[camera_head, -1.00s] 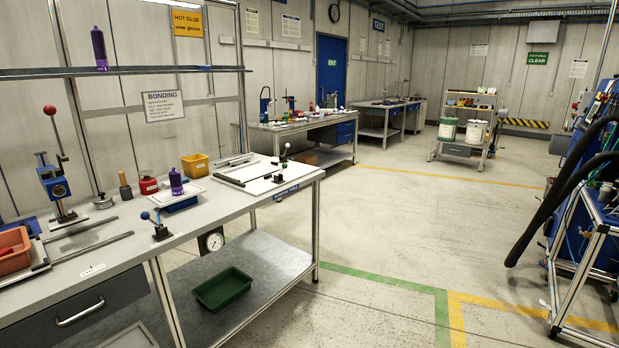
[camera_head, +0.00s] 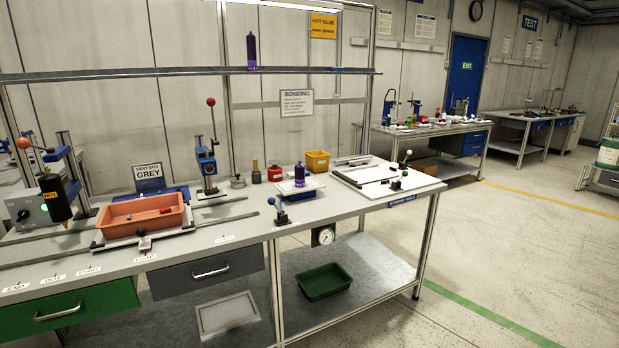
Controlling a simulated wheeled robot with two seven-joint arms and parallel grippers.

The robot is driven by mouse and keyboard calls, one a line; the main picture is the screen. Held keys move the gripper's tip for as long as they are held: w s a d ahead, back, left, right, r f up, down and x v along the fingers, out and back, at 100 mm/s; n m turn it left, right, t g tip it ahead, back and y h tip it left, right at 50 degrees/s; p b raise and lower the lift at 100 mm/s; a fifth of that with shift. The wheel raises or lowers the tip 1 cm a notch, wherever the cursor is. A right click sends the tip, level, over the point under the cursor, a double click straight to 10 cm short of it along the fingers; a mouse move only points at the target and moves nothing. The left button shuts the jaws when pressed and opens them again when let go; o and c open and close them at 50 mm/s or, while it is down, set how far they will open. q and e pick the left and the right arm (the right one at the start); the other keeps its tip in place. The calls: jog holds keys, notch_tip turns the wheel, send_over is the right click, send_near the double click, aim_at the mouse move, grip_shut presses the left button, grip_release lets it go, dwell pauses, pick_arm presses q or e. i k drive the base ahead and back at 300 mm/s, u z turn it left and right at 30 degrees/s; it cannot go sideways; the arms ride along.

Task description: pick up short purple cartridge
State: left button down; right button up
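A short purple cartridge (camera_head: 299,175) stands upright on a small white-topped blue stand (camera_head: 297,188) on the grey bonding bench. A taller purple cartridge (camera_head: 251,52) stands upright on the shelf rail above the bench, further left. Neither of my grippers shows in the head view.
The grey bench (camera_head: 340,204) also holds an orange tray (camera_head: 142,214), a lever press (camera_head: 207,160), a yellow bin (camera_head: 317,161), a red can (camera_head: 275,173) and a white board with clamps (camera_head: 412,180). A green tray (camera_head: 323,281) lies on the lower shelf. The floor to the right is clear.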

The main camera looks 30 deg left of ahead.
aim_at(299, 169)
jog(key=z, duration=0.1)
jog(key=i, duration=1.85)
jog(key=u, duration=0.45)
